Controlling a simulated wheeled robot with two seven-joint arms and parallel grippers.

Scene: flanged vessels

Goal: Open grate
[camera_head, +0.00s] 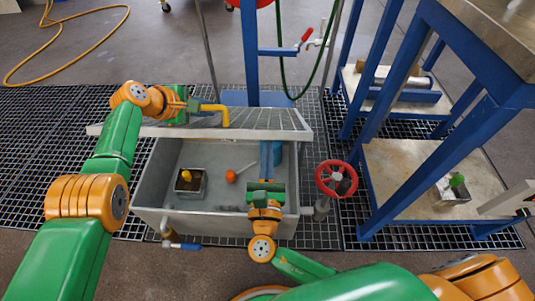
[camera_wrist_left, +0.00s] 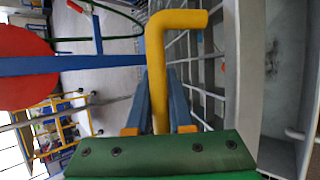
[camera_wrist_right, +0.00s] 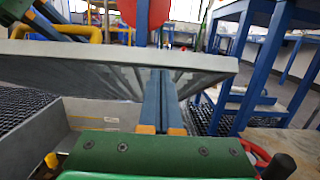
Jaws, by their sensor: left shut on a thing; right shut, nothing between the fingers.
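The grey grate (camera_head: 285,121) is raised at a tilt over the back of the grey basin (camera_head: 165,217), whose inside is open to view. Its yellow bent handle (camera_head: 221,108) also shows in the left wrist view (camera_wrist_left: 178,20). My left gripper (camera_head: 197,106) is shut on this handle. My right gripper (camera_head: 267,150) is shut and empty, over the right part of the basin, with its fingers pointing toward the raised grate. In the right wrist view the fingers overlap the grate (camera_wrist_right: 75,55); I cannot tell if they touch it.
The basin holds a small box (camera_head: 190,184) with a yellow item and an orange ball (camera_head: 230,176). A red valve wheel (camera_head: 336,179) stands right of the basin. Blue-framed tables (camera_head: 400,165) are on the right. An orange hose (camera_head: 85,55) lies on the floor at back left.

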